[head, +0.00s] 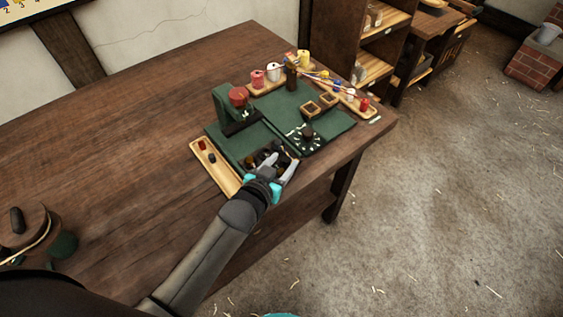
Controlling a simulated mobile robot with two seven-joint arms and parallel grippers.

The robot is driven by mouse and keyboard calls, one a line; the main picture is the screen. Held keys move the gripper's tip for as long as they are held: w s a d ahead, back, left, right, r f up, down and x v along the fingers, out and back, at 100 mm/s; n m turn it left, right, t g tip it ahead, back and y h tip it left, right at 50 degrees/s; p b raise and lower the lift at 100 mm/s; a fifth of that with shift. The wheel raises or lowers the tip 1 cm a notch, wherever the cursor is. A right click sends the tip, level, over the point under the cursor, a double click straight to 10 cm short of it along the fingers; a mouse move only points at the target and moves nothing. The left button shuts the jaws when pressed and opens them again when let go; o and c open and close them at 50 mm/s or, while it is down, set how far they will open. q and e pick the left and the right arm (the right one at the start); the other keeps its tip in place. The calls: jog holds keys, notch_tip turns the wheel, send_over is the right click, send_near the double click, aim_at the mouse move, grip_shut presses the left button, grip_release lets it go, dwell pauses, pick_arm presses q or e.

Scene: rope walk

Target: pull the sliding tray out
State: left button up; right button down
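A green board set (283,118) lies on the wooden table near its right end. At its front edge is a small tray-like compartment (249,163) with several dark and brown small pieces, which I take for the sliding tray. My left gripper (280,164) is over this compartment's right front part. Its two grey fingers are spread, with a gap between them. The fingers and wrist hide part of the compartment's front, and I cannot tell whether they touch it.
A light wooden tray (220,176) with a red and a dark piece lies left of the board. A green block with a red knob (238,97), a dark dial (307,134) and spools (273,72) are close by. The table's left part is mostly clear.

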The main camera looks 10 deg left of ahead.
pick_arm(q)
jog(key=shift+s+a+r, duration=0.1)
jog(key=shift+s+r, duration=0.05)
jog(key=shift+s, duration=0.25)
jog(key=p+v, duration=0.3)
jog(key=v, duration=1.1)
jog(key=shift+s, duration=0.2)
